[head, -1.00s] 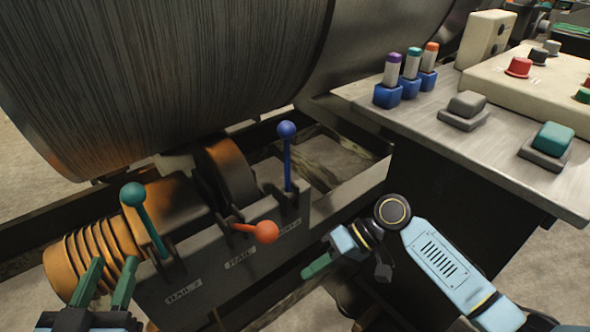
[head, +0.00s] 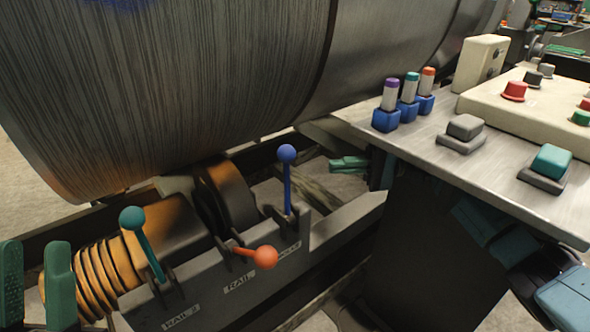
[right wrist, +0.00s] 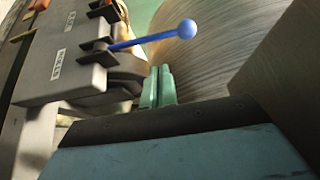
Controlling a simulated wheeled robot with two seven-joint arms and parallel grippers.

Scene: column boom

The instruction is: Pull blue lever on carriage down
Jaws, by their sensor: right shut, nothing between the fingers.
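The blue lever (head: 287,180) stands upright on the dark carriage (head: 300,250), its round knob at the top. It also shows in the right wrist view (right wrist: 150,39), with its knob beyond the fingertips. My right gripper (head: 350,164) is shut and empty, to the right of the blue knob at nearly the same height in the head view, apart from it. The console hides part of the right arm. In the right wrist view the closed green fingers (right wrist: 160,82) lie just below the lever's shaft. My left gripper (head: 36,285) is open and empty at the lower left.
An orange lever (head: 264,257) is tipped low and a teal lever (head: 132,219) stands raised on the same carriage. A large metal roll (head: 180,80) hangs over it behind. The console top (head: 420,130) with buttons and several small coloured parts juts out at right.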

